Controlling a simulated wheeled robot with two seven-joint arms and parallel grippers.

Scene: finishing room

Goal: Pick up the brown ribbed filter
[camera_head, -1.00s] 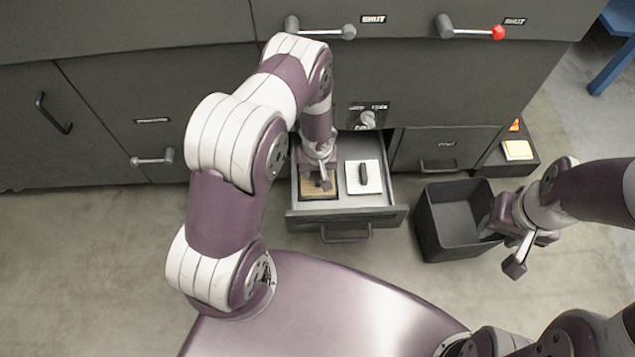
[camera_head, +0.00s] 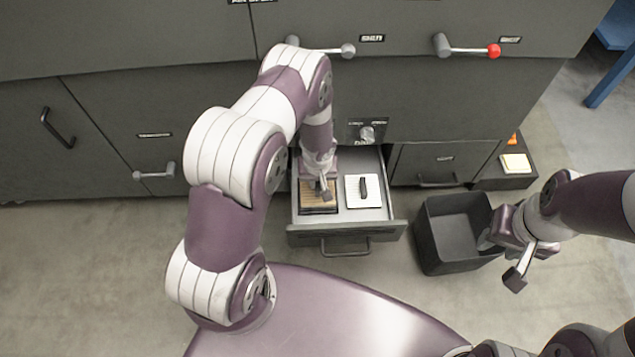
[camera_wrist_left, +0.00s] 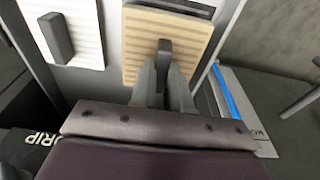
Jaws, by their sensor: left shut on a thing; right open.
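The brown ribbed filter (camera_head: 311,191) is at the left side of the open drawer (camera_head: 344,229). It is a flat tan square with ribs and a dark upright handle. My left gripper (camera_head: 325,189) reaches down from above and is shut on that handle; the left wrist view shows the fingers (camera_wrist_left: 163,82) closed around it, with the filter (camera_wrist_left: 140,38) flat beneath. A dark band shows along the filter's edge, and I cannot tell how far it is off the drawer floor. My right gripper (camera_head: 515,262) is open and empty, beside the dark bin.
A white ribbed filter (camera_head: 353,187) with a dark handle lies to the right in the same drawer. A dark open bin (camera_head: 450,265) stands on the floor right of the drawer. Levers (camera_head: 470,48) stick out above.

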